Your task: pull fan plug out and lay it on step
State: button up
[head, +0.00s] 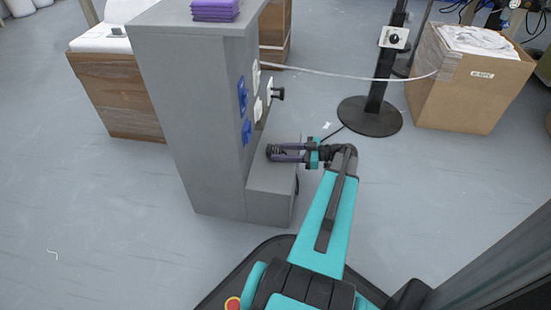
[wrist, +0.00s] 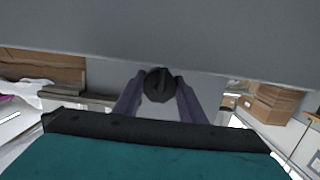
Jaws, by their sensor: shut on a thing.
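My gripper (head: 272,151) is low over the grey step (head: 268,196) at the foot of the grey cabinet. Its purple fingers are shut on a dark plug, which shows as a round black thing between the fingers in the wrist view (wrist: 159,85). I cannot tell whether the plug touches the step. The fan's black stand (head: 370,116) has a round base on the floor at the right. A short black cord shows beside that base; its run to the plug is hidden.
The grey cabinet (head: 185,110) has blue sockets (head: 242,95) and white sockets on its side. Another black plug (head: 277,93) sticks out from a white one. A pale cable stretches to a cardboard box (head: 465,85). Purple cloth (head: 214,9) lies on the cabinet.

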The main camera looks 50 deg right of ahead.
jog(key=shift+f+b, duration=0.6)
jog(key=shift+f, duration=0.15)
dwell(0.4)
jog(key=o, duration=1.3)
jog(key=shift+c, duration=0.2)
jog(key=shift+r, duration=0.1)
jog(key=p+v, duration=0.5)
jog(key=v, duration=0.9)
